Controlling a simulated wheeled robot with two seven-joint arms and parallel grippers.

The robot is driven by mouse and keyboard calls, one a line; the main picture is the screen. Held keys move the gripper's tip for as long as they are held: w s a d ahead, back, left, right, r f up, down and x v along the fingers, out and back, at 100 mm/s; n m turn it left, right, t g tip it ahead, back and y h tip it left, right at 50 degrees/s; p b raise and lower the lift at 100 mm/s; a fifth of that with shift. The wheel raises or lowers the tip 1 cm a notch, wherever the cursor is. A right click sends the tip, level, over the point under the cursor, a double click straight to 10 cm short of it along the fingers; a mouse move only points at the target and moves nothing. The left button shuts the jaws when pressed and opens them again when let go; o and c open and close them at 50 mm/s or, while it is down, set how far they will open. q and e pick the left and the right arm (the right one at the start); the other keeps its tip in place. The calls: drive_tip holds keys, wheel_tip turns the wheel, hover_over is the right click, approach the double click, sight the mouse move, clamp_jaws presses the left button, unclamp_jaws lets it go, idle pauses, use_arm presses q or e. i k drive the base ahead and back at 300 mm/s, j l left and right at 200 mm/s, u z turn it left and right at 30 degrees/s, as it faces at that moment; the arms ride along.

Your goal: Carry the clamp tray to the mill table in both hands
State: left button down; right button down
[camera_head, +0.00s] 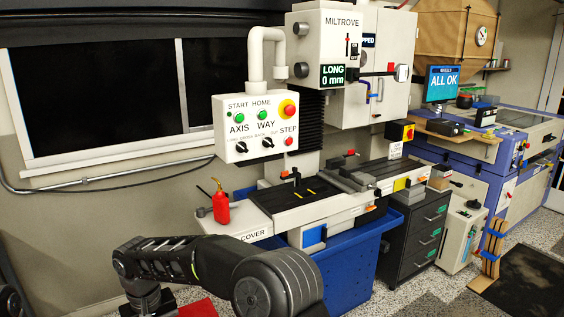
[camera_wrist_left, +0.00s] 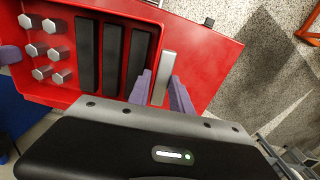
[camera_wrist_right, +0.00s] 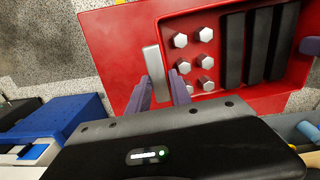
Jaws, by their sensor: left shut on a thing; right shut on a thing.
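The red clamp tray (camera_wrist_left: 212,62) holds several hex bolts (camera_wrist_left: 40,45) and black bars (camera_wrist_left: 112,50). In the left wrist view my left gripper (camera_wrist_left: 162,92) is shut on the grey handle at one end. In the right wrist view my right gripper (camera_wrist_right: 160,92) is shut on the handle at the other end of the tray (camera_wrist_right: 110,45). Only a red corner of the tray (camera_head: 198,308) shows at the bottom of the head view; the rest is out of frame or hidden. The mill table (camera_head: 325,200) stands ahead, long and slotted.
A red bottle (camera_head: 220,205) stands at the table's left end. A vise (camera_head: 350,178) and small parts sit on the table. A control panel (camera_head: 257,127) hangs above its left side. A blue bin (camera_head: 350,265) and a dark drawer cabinet (camera_head: 410,245) stand below.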

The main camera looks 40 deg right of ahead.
sight(382, 168)
drive_tip(key=k+l, duration=0.1)
drive_tip(key=l, duration=1.8)
drive_tip(key=l+z, duration=0.1)
drive_tip(key=l, duration=2.3)
drive_tip(key=i+l, duration=0.1)
drive_tip(key=l, duration=0.4)
drive_tip(key=i+l, duration=0.1)
drive_tip(key=l, duration=0.45)
drive_tip(key=i+l, duration=0.1)
drive_tip(key=l, duration=0.3)
drive_tip(key=i+l, duration=0.1)
drive_tip(key=l, duration=0.65)
drive_tip(key=i+l+z, duration=0.1)
drive_tip(key=l, duration=0.3)
drive_tip(key=i, duration=1.05)
